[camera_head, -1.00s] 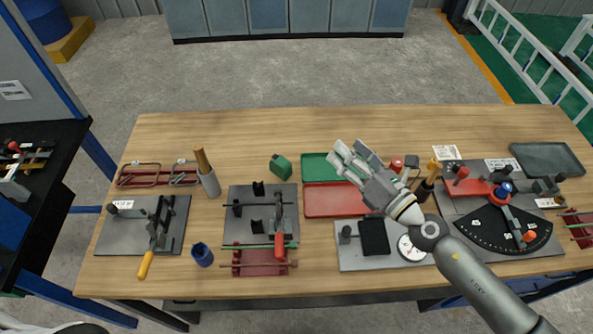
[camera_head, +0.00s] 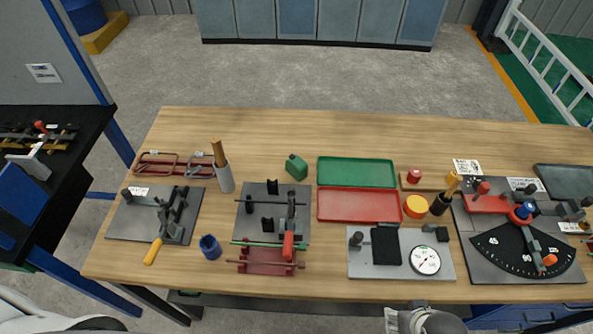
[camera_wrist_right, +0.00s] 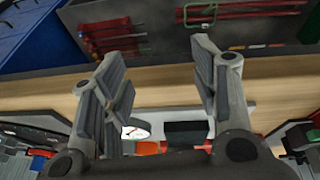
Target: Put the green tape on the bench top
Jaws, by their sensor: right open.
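My left gripper is not in view.
A green tray (camera_head: 357,172) and a red tray (camera_head: 358,205) lie mid-bench. The back strip of the bench is clear.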

